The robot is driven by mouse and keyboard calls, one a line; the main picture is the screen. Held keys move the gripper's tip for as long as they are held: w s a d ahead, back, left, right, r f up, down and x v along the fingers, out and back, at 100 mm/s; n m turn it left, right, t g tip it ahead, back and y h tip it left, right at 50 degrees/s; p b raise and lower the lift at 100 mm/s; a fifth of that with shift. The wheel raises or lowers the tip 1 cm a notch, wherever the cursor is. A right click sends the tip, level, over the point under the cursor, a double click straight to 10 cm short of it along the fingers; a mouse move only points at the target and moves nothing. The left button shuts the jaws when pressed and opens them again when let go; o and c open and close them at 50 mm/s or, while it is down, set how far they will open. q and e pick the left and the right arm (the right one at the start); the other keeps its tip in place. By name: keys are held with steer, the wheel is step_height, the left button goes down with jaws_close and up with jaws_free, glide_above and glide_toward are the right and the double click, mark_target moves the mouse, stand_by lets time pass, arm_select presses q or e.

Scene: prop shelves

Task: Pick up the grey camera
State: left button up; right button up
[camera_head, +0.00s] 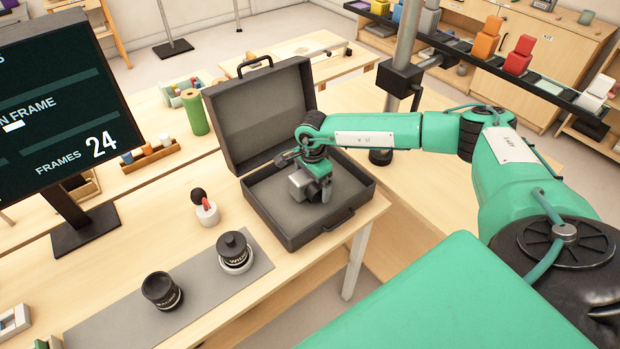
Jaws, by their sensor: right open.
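A small grey camera (299,186) sits in the open dark case (336,229), near the middle of its base. My right gripper (323,188) reaches in from the right and points down into the case, right at the camera. The gripper is open. Its wrist and fingers cover part of the camera, so I cannot tell whether a finger touches it. My left gripper is not in view.
The case lid stands up at the back. Two black lenses (234,250) (162,291) stand on a grey mat (205,318) in front. A monitor (65,105) is at left. A green cylinder (194,111) stands left of the lid. A pole (406,45) rises behind my arm.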

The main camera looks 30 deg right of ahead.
steer(key=shift+f, duration=0.7)
steer(key=c, duration=1.3)
steer(key=shift+r, duration=0.2)
